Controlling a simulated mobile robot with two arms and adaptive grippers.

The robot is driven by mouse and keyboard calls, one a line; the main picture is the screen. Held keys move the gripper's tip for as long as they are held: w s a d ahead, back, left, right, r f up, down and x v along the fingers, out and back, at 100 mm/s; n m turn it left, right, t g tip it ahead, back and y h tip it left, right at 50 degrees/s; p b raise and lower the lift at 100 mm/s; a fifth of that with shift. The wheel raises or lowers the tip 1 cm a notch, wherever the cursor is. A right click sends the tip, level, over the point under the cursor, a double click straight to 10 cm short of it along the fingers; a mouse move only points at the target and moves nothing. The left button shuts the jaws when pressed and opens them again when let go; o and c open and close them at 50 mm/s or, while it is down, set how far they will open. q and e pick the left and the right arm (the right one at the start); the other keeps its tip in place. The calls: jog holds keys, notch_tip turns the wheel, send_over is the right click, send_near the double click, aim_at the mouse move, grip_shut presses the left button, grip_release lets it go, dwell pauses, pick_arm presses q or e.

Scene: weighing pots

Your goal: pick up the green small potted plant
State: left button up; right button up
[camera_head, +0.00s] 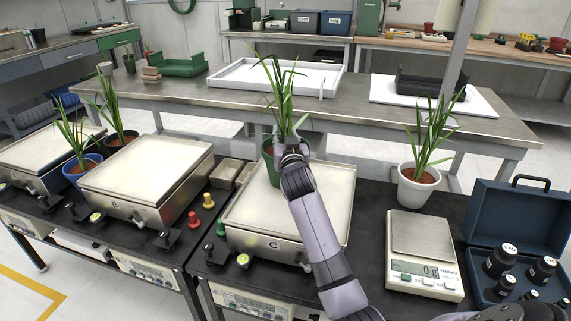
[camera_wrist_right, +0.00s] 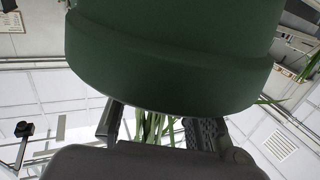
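The green small potted plant (camera_head: 268,158) is at the back of the plate of scale C (camera_head: 240,210); I cannot tell whether its pot touches the plate. My right gripper (camera_head: 289,146) is at the pot's upper right, by the leaves, and hides part of the pot. In the right wrist view the green pot (camera_wrist_right: 175,55) fills the top, very close. The gripper's fingers (camera_wrist_right: 155,128) stand apart with green leaves between them, and their tips are hidden behind the pot rim. I see no clear grip on the plant. My left gripper is not in view.
A plant in a white pot (camera_head: 416,180) stands behind the small digital scale (camera_head: 421,235), which reads 0 g. A blue weight case (camera_head: 490,210) is at the right. Scale B (camera_head: 148,170) and a plant in a blue pot (camera_head: 80,170) are left. Colored pegs (camera_head: 208,201) stand between scales.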

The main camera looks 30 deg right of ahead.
grip_shut()
dwell(0.6)
